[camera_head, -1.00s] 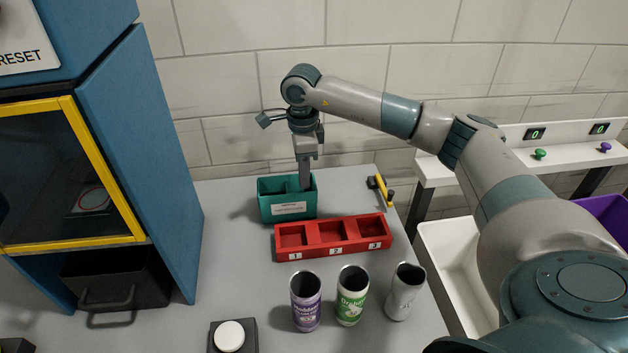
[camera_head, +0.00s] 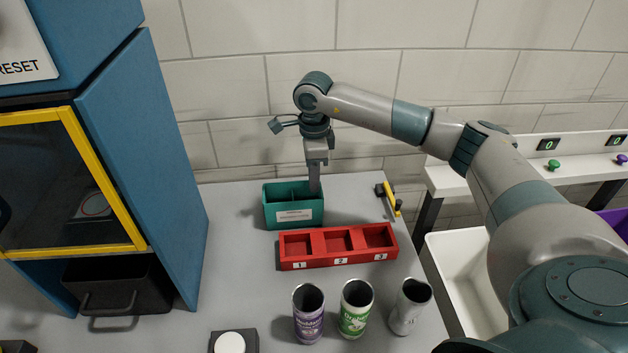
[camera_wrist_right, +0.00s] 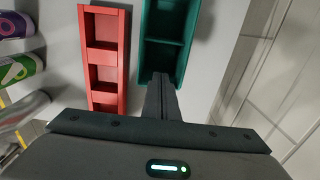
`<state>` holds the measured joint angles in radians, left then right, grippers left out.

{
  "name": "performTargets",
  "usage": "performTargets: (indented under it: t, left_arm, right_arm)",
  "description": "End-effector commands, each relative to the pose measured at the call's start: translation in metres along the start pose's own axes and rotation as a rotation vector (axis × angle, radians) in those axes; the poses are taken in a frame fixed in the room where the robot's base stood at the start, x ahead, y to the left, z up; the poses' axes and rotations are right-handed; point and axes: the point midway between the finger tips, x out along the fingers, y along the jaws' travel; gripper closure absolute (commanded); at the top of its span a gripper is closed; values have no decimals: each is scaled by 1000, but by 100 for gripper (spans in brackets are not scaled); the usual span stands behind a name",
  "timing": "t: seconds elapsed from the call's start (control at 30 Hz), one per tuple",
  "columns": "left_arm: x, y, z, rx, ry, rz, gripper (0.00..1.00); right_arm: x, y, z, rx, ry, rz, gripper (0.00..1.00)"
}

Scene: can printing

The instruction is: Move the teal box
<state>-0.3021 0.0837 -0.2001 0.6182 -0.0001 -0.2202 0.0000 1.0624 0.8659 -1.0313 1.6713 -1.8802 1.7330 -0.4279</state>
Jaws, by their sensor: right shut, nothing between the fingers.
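The teal box (camera_head: 294,212) stands on the grey table near the back wall, behind the red tray. It is open at the top, has a divider inside and a white label on its front. It also shows in the right wrist view (camera_wrist_right: 165,52). My right gripper (camera_head: 315,190) points down at the box's right end, with its fingers shut and nothing between them. In the right wrist view the closed fingers (camera_wrist_right: 160,82) reach the near end of the box; I cannot tell whether they touch it. My left gripper is not in view.
The red three-slot tray (camera_head: 337,247) lies just in front. Purple (camera_head: 308,322), green (camera_head: 355,318) and silver (camera_head: 408,312) cans stand nearer. A yellow-and-black tool (camera_head: 390,199) lies to the right. A blue cabinet (camera_head: 150,170) stands left; the table between it and the box is clear.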

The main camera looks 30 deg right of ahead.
Motion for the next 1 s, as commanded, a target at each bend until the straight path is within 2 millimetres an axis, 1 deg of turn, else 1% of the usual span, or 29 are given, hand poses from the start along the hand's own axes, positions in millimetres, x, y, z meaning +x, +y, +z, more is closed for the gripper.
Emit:
performTargets:
  t: [0.03, 0.17, 0.3, 0.5, 0.7, 1.0]
  left_arm:
    - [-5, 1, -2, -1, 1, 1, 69]
    - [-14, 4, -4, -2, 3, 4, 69]
    - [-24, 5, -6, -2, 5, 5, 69]
    - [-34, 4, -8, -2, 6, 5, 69]
    - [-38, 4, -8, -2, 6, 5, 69]
    - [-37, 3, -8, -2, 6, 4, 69]
  right_arm:
    - [5, 1, 0, 0, 1, 3, 100]
    - [22, 1, 0, 0, 2, 4, 100]
    - [44, 1, 0, 0, 2, 3, 100]
    - [70, 1, 0, 0, 1, 3, 100]
    - [83, 0, 0, 0, 0, 0, 100]
    - [85, 0, 0, -1, 0, 0, 100]
